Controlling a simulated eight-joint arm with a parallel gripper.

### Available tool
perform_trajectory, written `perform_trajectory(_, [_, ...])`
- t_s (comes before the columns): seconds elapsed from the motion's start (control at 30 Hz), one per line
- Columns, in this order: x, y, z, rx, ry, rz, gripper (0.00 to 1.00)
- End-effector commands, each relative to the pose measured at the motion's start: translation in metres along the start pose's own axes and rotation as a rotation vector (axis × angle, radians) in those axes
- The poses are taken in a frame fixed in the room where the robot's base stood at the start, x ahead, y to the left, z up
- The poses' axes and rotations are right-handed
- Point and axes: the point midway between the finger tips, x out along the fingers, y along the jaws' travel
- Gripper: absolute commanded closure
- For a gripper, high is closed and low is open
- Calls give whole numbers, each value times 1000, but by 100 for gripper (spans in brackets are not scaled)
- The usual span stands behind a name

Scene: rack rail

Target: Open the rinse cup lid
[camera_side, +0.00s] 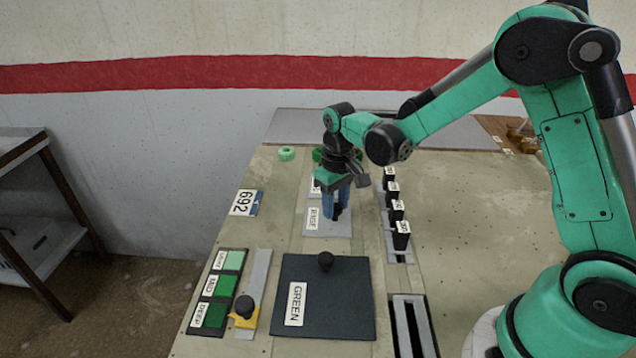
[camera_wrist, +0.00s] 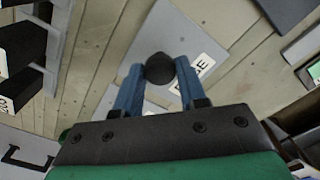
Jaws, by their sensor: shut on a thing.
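My gripper (camera_side: 337,208) is over a light grey plate (camera_side: 340,229) with a white label that appears to read RINSE (camera_side: 313,218). In the wrist view my blue gripper fingers (camera_wrist: 159,74) are shut on a round black knob (camera_wrist: 159,66), one finger on each side. A light grey surface (camera_wrist: 170,32) and part of the label (camera_wrist: 205,68) show around the knob.
A dark square lid labelled GREEN (camera_side: 345,310) with a black knob lies in front. A panel of green swatches (camera_side: 217,289) and a yellow slider (camera_side: 244,317) lie front left. Several black labelled blocks (camera_side: 397,211) stand in a rail at right.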

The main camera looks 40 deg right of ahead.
Motion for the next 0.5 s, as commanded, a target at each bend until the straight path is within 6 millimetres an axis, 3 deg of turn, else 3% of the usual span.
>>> perform_trajectory(0.33, [0, -44, -45, -3, 1, 1, 100])
perform_trajectory(0.5, [0, -55, -56, 1, 2, 2, 100])
